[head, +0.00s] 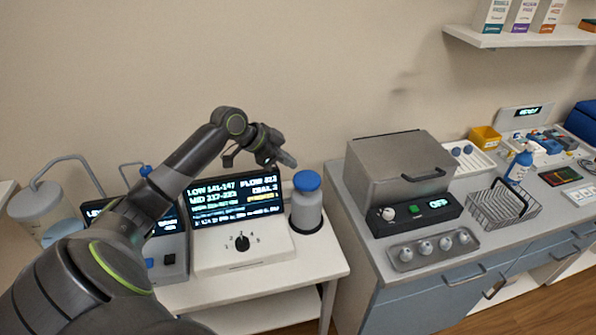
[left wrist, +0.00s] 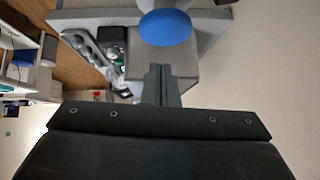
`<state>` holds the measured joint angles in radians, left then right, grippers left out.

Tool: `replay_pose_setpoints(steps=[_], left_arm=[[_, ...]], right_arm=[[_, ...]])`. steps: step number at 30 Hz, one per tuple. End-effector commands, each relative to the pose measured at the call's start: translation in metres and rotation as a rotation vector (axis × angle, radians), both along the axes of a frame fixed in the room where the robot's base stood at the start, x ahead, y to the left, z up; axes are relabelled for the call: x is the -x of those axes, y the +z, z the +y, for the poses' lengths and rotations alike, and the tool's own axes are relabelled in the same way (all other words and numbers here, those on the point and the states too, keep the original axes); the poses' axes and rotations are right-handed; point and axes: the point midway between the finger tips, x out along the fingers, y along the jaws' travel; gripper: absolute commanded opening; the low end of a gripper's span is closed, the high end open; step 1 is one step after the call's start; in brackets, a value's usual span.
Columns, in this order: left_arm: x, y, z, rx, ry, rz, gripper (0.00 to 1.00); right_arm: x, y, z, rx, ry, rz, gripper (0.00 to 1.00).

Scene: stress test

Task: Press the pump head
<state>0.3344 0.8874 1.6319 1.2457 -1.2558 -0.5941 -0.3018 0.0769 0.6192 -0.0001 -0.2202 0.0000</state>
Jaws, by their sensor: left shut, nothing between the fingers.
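A white bottle (head: 306,208) with a rounded blue top (head: 307,181) stands upright in a dark round base at the right end of the left table, beside a display unit. The blue top, which looks like the pump head, also shows in the left wrist view (left wrist: 165,27), just beyond my fingertips. My left gripper (head: 288,160) is shut and empty, above and slightly left of the blue top. It looks apart from it in the head view. In the left wrist view the closed fingers (left wrist: 160,72) point toward the blue top. My right gripper is not in view.
The display unit (head: 235,207) with a dial stands left of the bottle. A grey lidded box (head: 398,168) stands on the right bench (head: 365,285), across a narrow gap. A smaller blue-topped bottle (head: 519,166) stands further right by a wire rack (head: 503,206).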

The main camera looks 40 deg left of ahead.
Motion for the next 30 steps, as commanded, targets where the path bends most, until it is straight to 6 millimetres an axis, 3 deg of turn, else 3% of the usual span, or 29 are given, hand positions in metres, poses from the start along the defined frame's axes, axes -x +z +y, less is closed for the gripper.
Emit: replay_pose_setpoints(steps=[10, 30], left_arm=[[0.018, 0.023, 0.012, -0.001, 0.0, -0.001, 0.0], [0.018, 0.026, 0.013, 0.001, 0.0, -0.001, 0.0]], right_arm=[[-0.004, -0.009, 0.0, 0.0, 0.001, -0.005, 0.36], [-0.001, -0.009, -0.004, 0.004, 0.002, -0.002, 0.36]])
